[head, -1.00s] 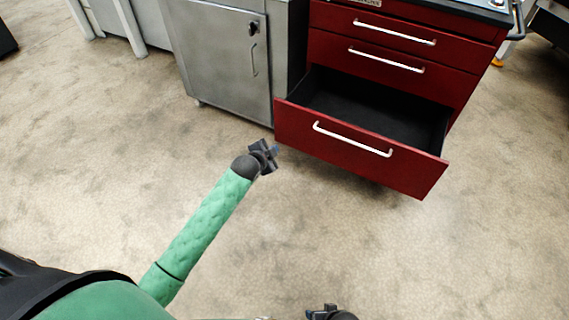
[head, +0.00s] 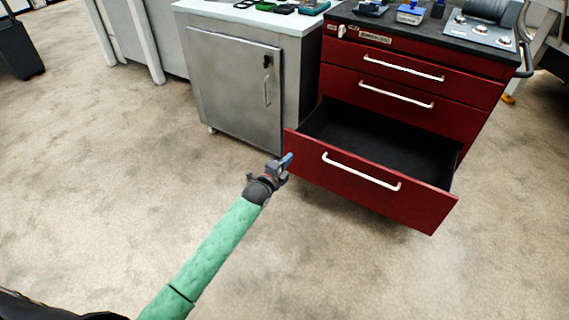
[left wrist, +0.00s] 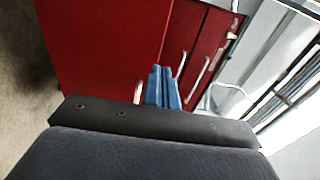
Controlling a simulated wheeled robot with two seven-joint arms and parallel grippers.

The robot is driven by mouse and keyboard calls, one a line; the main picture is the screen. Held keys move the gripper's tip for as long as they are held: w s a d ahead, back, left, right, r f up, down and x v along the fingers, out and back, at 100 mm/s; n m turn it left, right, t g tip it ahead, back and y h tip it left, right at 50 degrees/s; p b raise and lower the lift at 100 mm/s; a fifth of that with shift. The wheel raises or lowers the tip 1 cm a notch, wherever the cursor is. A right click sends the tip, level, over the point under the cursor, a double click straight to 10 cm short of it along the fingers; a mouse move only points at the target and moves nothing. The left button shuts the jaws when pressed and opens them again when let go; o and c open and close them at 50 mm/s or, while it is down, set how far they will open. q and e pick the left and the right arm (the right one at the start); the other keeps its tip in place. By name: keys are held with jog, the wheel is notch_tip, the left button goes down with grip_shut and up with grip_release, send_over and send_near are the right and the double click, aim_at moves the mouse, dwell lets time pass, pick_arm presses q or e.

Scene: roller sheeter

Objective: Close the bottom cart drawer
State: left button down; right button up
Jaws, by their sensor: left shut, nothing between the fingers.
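The red bottom drawer (head: 375,196) of the red cart (head: 420,112) stands pulled out, and its dark inside (head: 385,140) looks empty. Its front carries a pale bar handle (head: 362,173). My left gripper (head: 286,161) is shut and empty, right by the left end of the drawer front. I cannot tell whether it touches. In the left wrist view its blue fingertips (left wrist: 163,88) are together in front of red panels (left wrist: 105,45) with pale handles. The upper drawers of the cart are shut. My right gripper is not in view.
A grey metal cabinet (head: 235,85) with a light top stands close left of the cart. Small tools and devices lie on both tops. The floor (head: 110,190) in front is clear.

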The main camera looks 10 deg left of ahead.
aim_at(305, 139)
pick_arm(q)
jog(key=x, duration=0.9)
jog(key=shift+w+d, duration=0.1)
jog(key=shift+w, duration=0.2)
jog(key=shift+w, duration=0.15)
